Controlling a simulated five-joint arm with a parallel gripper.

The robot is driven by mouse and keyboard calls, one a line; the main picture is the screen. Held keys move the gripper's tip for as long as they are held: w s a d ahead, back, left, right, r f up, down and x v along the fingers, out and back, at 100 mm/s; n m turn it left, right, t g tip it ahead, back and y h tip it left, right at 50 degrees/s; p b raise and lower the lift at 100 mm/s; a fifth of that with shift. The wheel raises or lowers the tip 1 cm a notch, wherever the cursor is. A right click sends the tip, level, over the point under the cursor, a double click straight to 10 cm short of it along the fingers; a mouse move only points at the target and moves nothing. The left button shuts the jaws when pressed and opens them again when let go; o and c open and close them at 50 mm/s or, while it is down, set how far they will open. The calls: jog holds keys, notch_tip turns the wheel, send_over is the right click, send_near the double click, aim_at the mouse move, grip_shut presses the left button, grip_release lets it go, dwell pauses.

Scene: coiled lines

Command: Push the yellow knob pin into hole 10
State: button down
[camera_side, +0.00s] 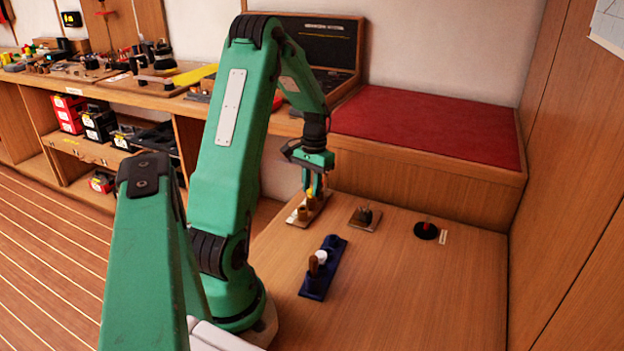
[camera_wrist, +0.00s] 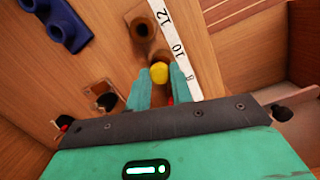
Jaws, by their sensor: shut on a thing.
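The yellow knob pin (camera_wrist: 159,72) is between my gripper's green fingertips (camera_wrist: 160,84), which are shut on it. In the side view, the yellow shows at my gripper (camera_side: 314,188), low over the hole board (camera_side: 296,218) at the table's far left. A white strip (camera_wrist: 178,50) along the board reads 12, 10 and 8 in the wrist view. A dark round hole (camera_wrist: 143,28) lies near the 12. A brown ring shows just beyond the knob, near the 10. The pin's lower end is hidden, so I cannot tell whether it is in a hole.
A blue holder (camera_side: 313,287) with a brown and a white peg stands nearer the front. A small plate with a dark post (camera_side: 365,217) and a black disc (camera_side: 427,231) with a red part lie to the right. The table's front right is clear. A raised red-topped ledge (camera_side: 425,125) runs behind.

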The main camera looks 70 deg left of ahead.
jog(key=c, duration=1.4)
grip_release()
jog(key=shift+o, duration=0.5)
jog(key=o, duration=0.5)
jog(key=shift+c, duration=0.2)
jog(key=shift+r, duration=0.15)
jog(key=shift+r, duration=2.4)
jog(key=shift+r, duration=0.1)
notch_tip(320, 180, up, 8)
jog(key=shift+w+a+f, duration=0.2)
jog(key=shift+w+a, duration=0.15)
jog(key=shift+w, duration=0.05)
